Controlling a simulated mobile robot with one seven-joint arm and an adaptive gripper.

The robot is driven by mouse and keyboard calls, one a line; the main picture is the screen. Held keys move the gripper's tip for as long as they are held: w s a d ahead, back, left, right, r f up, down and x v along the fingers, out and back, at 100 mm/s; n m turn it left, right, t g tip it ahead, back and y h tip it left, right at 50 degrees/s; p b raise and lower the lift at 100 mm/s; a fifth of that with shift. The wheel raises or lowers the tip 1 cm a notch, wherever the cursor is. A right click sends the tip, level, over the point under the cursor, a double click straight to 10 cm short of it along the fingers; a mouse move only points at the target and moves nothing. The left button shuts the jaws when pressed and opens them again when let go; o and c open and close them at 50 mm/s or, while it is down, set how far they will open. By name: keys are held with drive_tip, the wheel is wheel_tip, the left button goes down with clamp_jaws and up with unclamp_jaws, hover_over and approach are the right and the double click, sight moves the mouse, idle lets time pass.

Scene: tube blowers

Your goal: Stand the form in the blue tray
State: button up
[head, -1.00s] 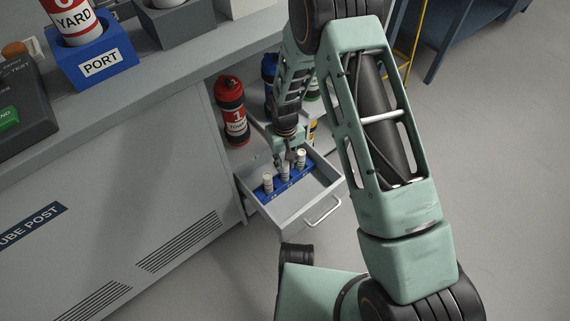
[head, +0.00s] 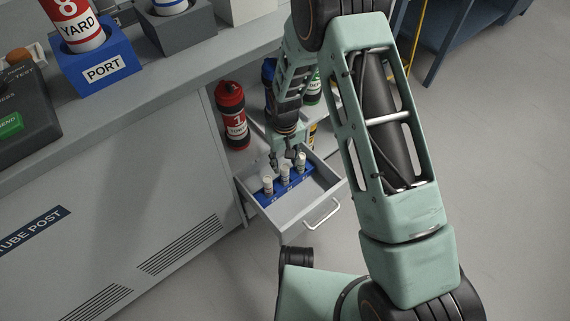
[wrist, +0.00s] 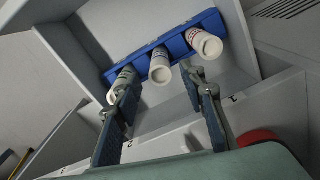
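The blue tray (head: 297,184) lies in the open drawer. It holds three pale rolled forms standing in a row: a left one (head: 268,185), a middle one (head: 285,173) and a right one (head: 302,160). In the wrist view, the blue tray (wrist: 179,45) shows with the forms' round ends toward me. The middle form (wrist: 160,68) appears between my fingers, and another (wrist: 122,82) is partly behind one finger. My gripper (head: 284,160) is open and empty, just above the forms. I cannot tell whether a finger touches any.
The drawer (head: 290,224) has free floor in front of the tray and a handle (head: 322,213). A red canister (head: 232,115) stands in the cabinet behind it. On the counter are a blue PORT block (head: 103,70) and a dark control box (head: 22,110).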

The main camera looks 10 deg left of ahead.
wheel_tip(320, 180, up, 10)
drive_tip(key=p, duration=0.2)
drive_tip(key=shift+f+p, duration=0.2)
drive_tip(key=shift+p, duration=0.1)
